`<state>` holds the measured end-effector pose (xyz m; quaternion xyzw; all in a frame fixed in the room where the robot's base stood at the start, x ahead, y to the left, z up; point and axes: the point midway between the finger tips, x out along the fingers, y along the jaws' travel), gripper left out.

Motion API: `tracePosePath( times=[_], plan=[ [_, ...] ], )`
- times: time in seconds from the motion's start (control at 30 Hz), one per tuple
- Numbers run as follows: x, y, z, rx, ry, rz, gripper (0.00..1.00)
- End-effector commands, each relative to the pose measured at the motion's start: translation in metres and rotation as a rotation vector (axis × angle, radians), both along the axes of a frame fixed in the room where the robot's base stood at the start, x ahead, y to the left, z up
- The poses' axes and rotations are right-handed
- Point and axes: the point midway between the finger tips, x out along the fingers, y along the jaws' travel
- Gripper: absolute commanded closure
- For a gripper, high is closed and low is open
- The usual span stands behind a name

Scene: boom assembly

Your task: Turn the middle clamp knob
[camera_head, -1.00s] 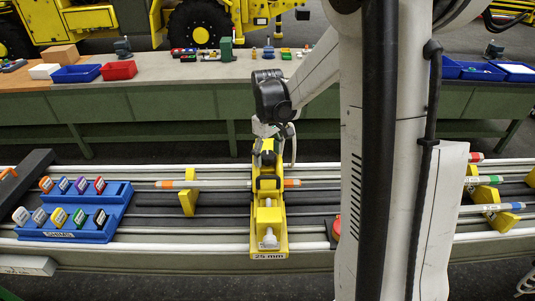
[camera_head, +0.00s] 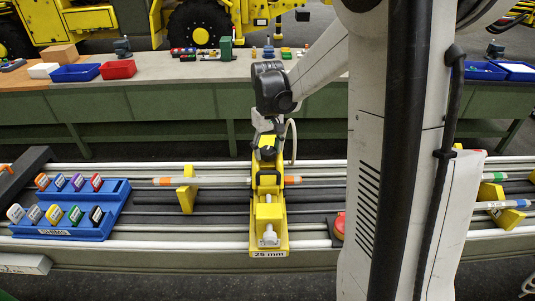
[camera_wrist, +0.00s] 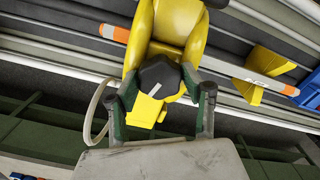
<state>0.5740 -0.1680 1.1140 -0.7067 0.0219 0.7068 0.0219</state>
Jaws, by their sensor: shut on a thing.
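The yellow clamp (camera_head: 267,212), labelled "25 mm", stands across the rails in the middle of the head view. Its dark knob (camera_wrist: 160,76) has a pale mark and shows in the wrist view at the near end of the yellow clamp body (camera_wrist: 178,25). My gripper (camera_wrist: 164,92) has one finger on each side of the knob and is shut on it. In the head view my gripper (camera_head: 267,140) is at the clamp's far end, where the wrist partly hides the knob.
A pipe with orange bands (camera_head: 220,181) runs through the clamp, with a yellow support (camera_head: 187,198) to the left. A blue shim rack (camera_head: 75,226) sits further left. A red round part (camera_head: 339,226) is close on the right. Behind is a workbench (camera_head: 185,99) with bins.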

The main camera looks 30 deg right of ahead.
Motion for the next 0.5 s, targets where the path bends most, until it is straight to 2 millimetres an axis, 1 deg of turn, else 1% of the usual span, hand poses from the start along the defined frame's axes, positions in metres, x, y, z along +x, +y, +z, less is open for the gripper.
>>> tracePosePath(
  times=[0.03, 0.5],
  plan=[
    [-0.0001, 0.0000, -0.0031, 0.000, -0.001, -0.044, 0.83],
    [0.0001, 0.0000, -0.0021, 0.000, -0.001, -0.491, 0.83]
  ],
)
